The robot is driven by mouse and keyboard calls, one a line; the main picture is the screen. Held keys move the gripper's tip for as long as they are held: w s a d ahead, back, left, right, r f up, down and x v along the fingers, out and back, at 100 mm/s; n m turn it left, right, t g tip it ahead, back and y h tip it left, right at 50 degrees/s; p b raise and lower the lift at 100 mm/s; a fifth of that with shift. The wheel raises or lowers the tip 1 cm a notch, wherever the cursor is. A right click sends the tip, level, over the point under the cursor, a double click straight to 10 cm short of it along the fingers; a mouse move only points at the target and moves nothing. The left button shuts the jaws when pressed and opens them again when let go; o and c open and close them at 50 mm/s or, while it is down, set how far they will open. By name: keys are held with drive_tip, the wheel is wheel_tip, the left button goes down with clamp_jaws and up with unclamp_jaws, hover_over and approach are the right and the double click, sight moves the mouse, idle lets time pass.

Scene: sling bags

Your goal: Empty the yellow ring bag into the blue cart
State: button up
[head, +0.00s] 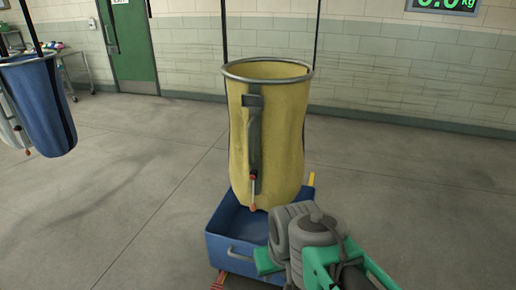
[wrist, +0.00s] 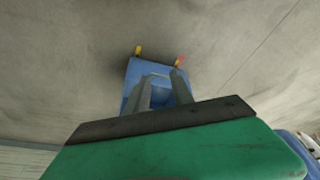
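The yellow ring bag (head: 285,130) hangs upright from two dark straps, held by a grey metal ring at its open top. A grey strip runs down its front to a small red and orange pull (head: 253,190) near the bottom. The blue cart (head: 222,247) stands on the floor below the bag and looks empty where I see inside. It also shows in the wrist view (wrist: 148,68) beyond the fingers. My gripper (wrist: 162,78) is open, with nothing between its fingers. In the head view my arm hides the cart's right front part.
A blue bag (head: 48,105) hangs at the left, with a paler bag partly behind it. A metal table (head: 75,60) with small items stands by the back wall near a green door (head: 130,40). The floor around the cart is clear.

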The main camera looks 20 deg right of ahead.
drive_tip(key=shift+c, duration=0.4)
clamp_jaws()
idle(1.4)
